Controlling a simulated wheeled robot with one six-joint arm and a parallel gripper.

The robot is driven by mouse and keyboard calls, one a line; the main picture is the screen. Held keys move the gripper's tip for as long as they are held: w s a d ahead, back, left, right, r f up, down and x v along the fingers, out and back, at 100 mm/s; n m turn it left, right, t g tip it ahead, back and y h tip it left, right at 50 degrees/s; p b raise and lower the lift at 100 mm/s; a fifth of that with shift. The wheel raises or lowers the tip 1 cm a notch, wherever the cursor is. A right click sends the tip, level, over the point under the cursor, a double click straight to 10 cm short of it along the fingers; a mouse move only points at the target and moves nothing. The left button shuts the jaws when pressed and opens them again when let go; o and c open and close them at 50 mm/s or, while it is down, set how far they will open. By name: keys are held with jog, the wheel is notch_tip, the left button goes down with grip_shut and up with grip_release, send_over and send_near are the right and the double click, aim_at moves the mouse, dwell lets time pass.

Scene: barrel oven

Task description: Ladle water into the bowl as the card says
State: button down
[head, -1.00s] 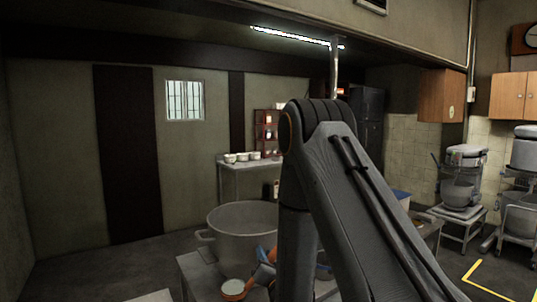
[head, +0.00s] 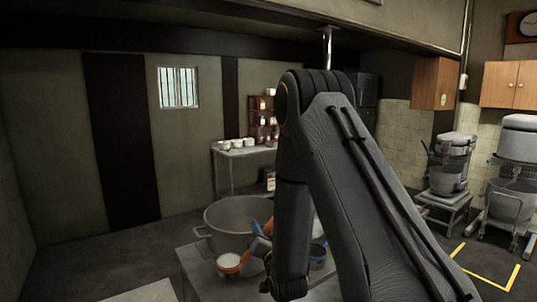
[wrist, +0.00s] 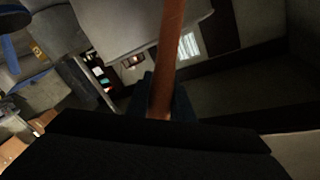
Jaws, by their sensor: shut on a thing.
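My gripper (wrist: 165,100) is shut on a long orange-brown handle (wrist: 169,50), probably the ladle's; its far end is out of the wrist view. In the head view my arm hides most of my gripper. A large grey metal pot (head: 222,241) stands on the table; its inside is partly seen and I cannot tell the water level. A small orange bowl (head: 229,271) with a pale inside is in front of the pot. Blue and orange pieces show beside it, near my arm. I cannot make out the card.
The metal table (head: 195,268) carries the pot and bowl. A dark blue container (head: 318,256) is partly behind my arm. A back table (head: 240,151) holds several white bowls beside a red rack (head: 262,125). Mixers (head: 449,165) stand at right. Open floor lies left.

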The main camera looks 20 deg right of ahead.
jog(key=w+d+r+n+y, duration=0.1)
jog(key=w+d+r, duration=0.3)
jog(key=r, duration=0.5)
jog(key=w+d+r+n+y, duration=0.2)
jog(key=w+d+r+y, duration=0.2)
jog(key=r, duration=0.5)
jog(key=shift+w+d+g, duration=0.3)
jog(key=shift+d+g, duration=0.1)
jog(key=shift+d, duration=0.4)
jog(key=shift+r, duration=0.1)
